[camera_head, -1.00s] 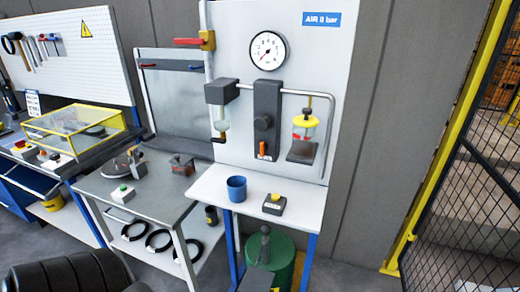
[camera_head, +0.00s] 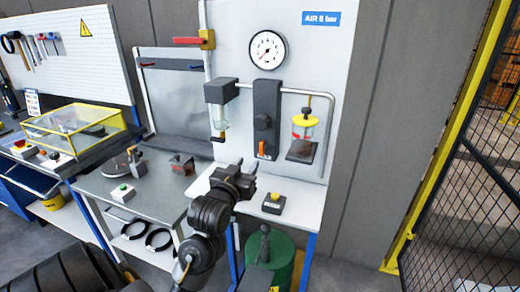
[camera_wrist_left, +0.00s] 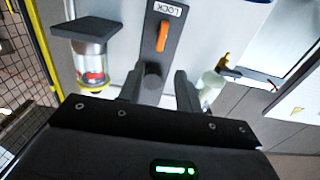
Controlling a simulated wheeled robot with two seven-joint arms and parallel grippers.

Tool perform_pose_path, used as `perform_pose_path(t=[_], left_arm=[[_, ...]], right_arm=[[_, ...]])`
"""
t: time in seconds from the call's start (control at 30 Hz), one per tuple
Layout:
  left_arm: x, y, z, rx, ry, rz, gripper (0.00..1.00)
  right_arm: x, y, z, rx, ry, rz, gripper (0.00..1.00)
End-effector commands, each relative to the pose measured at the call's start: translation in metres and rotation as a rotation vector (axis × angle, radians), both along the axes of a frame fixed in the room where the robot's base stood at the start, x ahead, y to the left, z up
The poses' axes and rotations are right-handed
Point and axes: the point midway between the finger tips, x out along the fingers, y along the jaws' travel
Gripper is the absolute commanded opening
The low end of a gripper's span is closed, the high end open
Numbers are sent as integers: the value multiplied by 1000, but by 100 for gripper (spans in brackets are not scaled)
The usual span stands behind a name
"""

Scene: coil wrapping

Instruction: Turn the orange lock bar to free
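The orange lock bar (camera_head: 262,148) is on the lower part of the dark upright block (camera_head: 267,98) on the wall panel. It stands roughly upright in the head view. In the left wrist view, which looks inverted, the orange bar (camera_wrist_left: 163,36) is beside the LOCK label (camera_wrist_left: 168,10). My left gripper (camera_head: 247,171) is below and slightly left of the bar in the head view, apart from it. In the left wrist view its two fingers (camera_wrist_left: 158,80) are spread, with a dark round knob (camera_wrist_left: 153,72) showing beyond them. My right gripper is not in view.
A clear bowl with a yellow top (camera_head: 305,121) hangs right of the block, and another clear bowl (camera_head: 219,117) hangs left. A pressure gauge (camera_head: 267,48) is above. A white shelf (camera_head: 308,195) below holds a box with a yellow button (camera_head: 273,199).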

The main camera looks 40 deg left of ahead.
Motion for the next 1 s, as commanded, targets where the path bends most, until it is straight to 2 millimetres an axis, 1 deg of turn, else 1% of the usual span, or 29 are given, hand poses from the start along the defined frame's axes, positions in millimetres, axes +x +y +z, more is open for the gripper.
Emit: perform_pose_path(t=[0.17,0.37,0.7,0.73,0.77,0.87,0.9,1.0], left_arm=[[4,1,-5,0,1,0,35],[14,3,-10,1,-2,0,35],[26,9,-8,1,-1,1,35],[33,12,0,8,9,2,35],[38,14,2,9,11,3,35],[52,20,0,8,12,3,35],[60,22,2,6,11,4,35],[77,28,1,3,10,3,35]], right_arm=[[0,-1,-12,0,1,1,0],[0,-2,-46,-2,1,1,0],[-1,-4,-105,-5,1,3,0],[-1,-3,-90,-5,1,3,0],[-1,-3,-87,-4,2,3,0],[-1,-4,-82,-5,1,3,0],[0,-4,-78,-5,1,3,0],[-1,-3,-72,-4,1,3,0]])
